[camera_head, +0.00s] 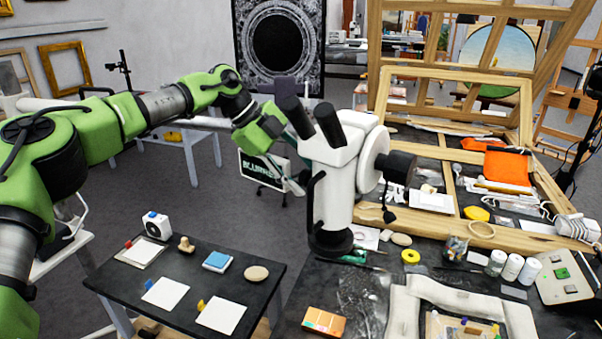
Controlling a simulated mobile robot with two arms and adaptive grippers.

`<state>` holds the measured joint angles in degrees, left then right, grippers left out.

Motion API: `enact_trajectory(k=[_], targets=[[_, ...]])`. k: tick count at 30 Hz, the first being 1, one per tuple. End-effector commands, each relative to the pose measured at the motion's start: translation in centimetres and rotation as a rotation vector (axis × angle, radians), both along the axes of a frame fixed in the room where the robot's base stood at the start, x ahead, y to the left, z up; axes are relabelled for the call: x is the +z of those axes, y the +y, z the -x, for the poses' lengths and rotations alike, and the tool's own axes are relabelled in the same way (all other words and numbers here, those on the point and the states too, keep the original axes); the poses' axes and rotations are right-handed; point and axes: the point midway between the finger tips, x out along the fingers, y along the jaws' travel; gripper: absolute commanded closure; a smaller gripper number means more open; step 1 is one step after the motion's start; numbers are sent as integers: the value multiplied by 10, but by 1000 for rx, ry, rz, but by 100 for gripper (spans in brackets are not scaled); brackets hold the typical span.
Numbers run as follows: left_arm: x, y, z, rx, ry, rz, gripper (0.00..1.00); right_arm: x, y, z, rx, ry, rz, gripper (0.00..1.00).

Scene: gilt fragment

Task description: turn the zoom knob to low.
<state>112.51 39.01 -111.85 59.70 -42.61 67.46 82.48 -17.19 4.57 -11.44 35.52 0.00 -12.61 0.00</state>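A white stereo microscope (338,150) with two dark eyepieces stands upright on the dark worktable. A dark round knob (399,167) sticks out from the right side of its head; I cannot tell whether this is the zoom knob, and no setting marks are readable. My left arm reaches in from the left, and my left gripper (291,181) is at the left side of the microscope, across the body from that knob. Its fingers are small and partly hidden by the microscope, so I cannot tell whether they are open or touching it. My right gripper is not in view.
A low dark table (190,268) with white cards, a blue block and small pieces stands at the front left. The worktable holds a white padded frame (461,300), jars (512,267), a yellow tape ring (410,256) and an orange cloth (507,166). A wooden easel frame stands behind.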

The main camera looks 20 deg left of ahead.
Motion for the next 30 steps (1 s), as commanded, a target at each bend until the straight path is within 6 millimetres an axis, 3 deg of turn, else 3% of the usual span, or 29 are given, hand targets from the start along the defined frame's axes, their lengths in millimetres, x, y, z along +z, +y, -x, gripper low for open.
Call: enact_trajectory(k=[8,21,30], targets=[[11,7,2,3,-4,1,57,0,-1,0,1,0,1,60],[79,54,25,1,-2,1,57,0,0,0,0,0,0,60],[95,66,32,0,0,0,57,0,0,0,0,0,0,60]])
